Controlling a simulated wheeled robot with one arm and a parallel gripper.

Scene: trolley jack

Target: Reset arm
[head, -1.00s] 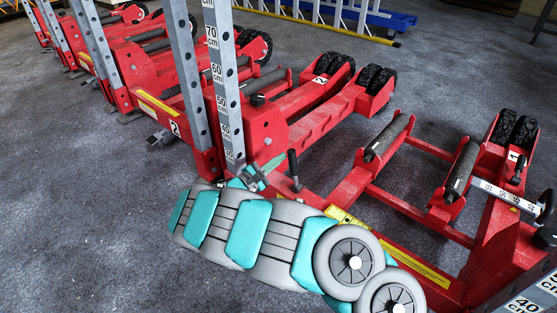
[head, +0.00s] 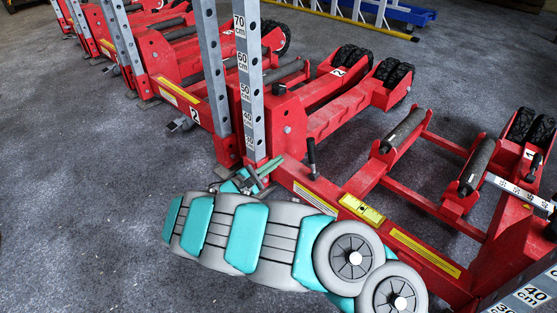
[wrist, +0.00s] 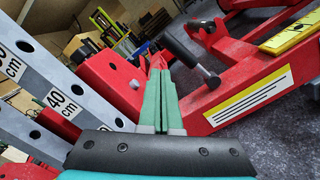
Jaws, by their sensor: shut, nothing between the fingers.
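The red trolley jack (head: 405,240) stands on the carpet at the right, with rollers, black wheels and a grey upright post (head: 249,90) with height marks. A black-gripped lever (head: 311,158) stands on its near beam; it also shows in the wrist view (wrist: 187,48). My gripper (head: 264,171) is beside the base of the post, left of the lever. In the wrist view its green fingers (wrist: 160,95) are together and hold nothing. They appear apart from the lever, with the red jack body behind them.
More red jacks (head: 165,65) stand in a row at the upper left, close behind the post. A yellow spirit-level-like piece (head: 362,209) is on the near beam. A yellow ladder (head: 350,18) and a blue platform (head: 405,13) lie at the back. Carpet at the lower left is clear.

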